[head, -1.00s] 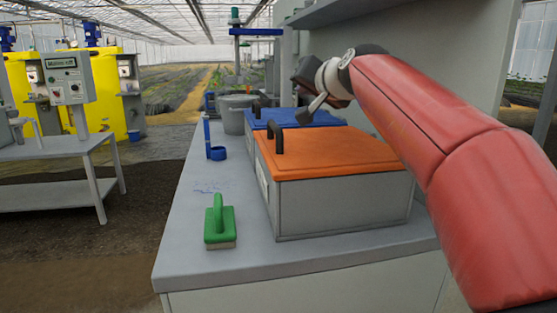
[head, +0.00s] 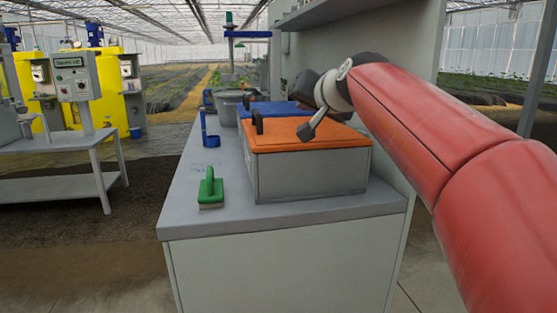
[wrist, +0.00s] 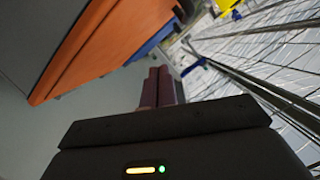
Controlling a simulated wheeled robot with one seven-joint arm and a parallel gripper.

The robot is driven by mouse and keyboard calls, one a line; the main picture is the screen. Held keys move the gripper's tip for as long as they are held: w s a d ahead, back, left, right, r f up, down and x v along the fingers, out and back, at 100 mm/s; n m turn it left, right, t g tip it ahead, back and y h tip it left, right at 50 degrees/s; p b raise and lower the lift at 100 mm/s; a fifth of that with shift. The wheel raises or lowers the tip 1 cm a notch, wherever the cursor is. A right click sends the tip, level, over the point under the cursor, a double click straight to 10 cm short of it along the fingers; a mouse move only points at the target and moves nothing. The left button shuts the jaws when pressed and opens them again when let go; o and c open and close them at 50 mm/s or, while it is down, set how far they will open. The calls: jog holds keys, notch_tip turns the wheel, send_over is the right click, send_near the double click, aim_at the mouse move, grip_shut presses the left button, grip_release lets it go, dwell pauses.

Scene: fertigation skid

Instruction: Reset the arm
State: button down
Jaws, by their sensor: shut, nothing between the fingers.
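The orange lid also shows at the upper left of the wrist view (wrist: 108,48), apart from the fingers. In the head view my fingers cannot be made out clearly behind the wrist.
The grey bench (head: 280,212) holds a green-handled brush (head: 210,188), a blue holder (head: 210,140), a blue-lidded box (head: 275,109) and a grey bucket (head: 227,106). A side table (head: 60,143) stands left. Floor between them is clear.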

jog(key=s+d+f+n+g+h, duration=0.1)
jog(key=s+d+f+g, duration=0.3)
jog(key=s+f, duration=1.2)
jog(key=s+d+f+n+g+h, duration=0.1)
jog(key=s+d+f+g+h, duration=0.2)
jog(key=s+f, duration=1.3)
jog(key=d+f+g, duration=0.1)
jog(key=d, duration=0.1)
jog(key=shift+d+h, duration=0.3)
jog(key=shift+d, duration=0.05)
